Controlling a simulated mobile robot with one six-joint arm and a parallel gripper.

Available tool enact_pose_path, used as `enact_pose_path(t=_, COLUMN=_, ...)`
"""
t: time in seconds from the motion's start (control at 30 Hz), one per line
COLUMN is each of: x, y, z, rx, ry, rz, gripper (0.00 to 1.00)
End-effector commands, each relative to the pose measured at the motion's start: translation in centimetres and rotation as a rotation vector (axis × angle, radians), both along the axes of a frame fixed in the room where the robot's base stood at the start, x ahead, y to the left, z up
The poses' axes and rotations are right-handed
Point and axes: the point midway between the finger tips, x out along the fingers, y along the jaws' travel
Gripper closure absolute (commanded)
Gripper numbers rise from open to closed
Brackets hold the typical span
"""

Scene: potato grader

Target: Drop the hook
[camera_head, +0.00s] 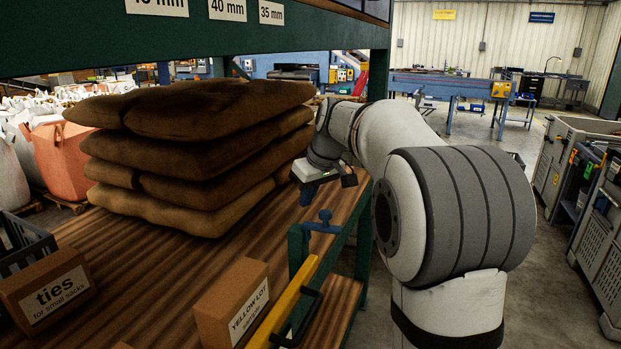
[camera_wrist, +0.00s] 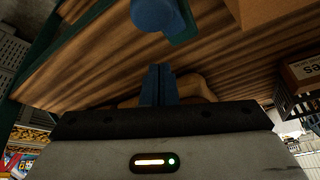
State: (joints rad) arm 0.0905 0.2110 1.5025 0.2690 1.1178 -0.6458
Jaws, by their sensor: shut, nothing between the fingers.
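A blue fitting with a round knob (camera_head: 323,216) sits at the top of the green post at the bench edge; it is probably the hook, but its shape is not clear. In the wrist view the blue knob (camera_wrist: 155,14) shows at the top, ahead of my fingers and apart from them. My gripper (camera_head: 307,197) is over the bench edge, just up and left of the knob in the head view. Its blue fingers (camera_wrist: 158,84) are shut together and empty. A yellow bar (camera_head: 283,312) with a black handle slopes up towards the green post.
Stacked brown sacks (camera_head: 190,150) lie on the wooden bench (camera_head: 140,265) left of my gripper. A "YELLOW LOT" box (camera_head: 233,305) stands beside the yellow bar; a "ties" box (camera_head: 45,292) is at the left. A green beam (camera_head: 300,33) crosses above. Grey floor is open behind my arm.

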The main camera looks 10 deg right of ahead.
Motion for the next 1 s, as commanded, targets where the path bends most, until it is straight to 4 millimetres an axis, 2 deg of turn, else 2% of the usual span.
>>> enact_pose_path(t=0.03, x=-1.1, y=-0.7, z=0.5, rx=0.0, ry=-0.004, rz=-0.005, gripper=1.0)
enact_pose_path(t=0.1, x=-1.9, y=-1.1, z=0.4, rx=-0.001, ry=-0.004, rz=-0.004, gripper=1.0)
enact_pose_path(t=0.27, x=-3.1, y=-1.7, z=0.2, rx=-0.001, ry=-0.004, rz=-0.004, gripper=1.0)
enact_pose_path(t=0.6, x=-3.3, y=-1.9, z=0.2, rx=-0.001, ry=-0.004, rz=-0.004, gripper=1.0)
enact_pose_path(t=0.63, x=-3.3, y=-0.8, z=0.2, rx=-0.001, ry=-0.004, rz=-0.001, gripper=1.0)
enact_pose_path(t=0.73, x=-3.3, y=-1.6, z=0.1, rx=0.002, ry=-0.006, rz=-0.004, gripper=1.0)
enact_pose_path(t=1.0, x=-3.6, y=-1.5, z=-0.1, rx=0.038, ry=-0.032, rz=0.01, gripper=1.0)
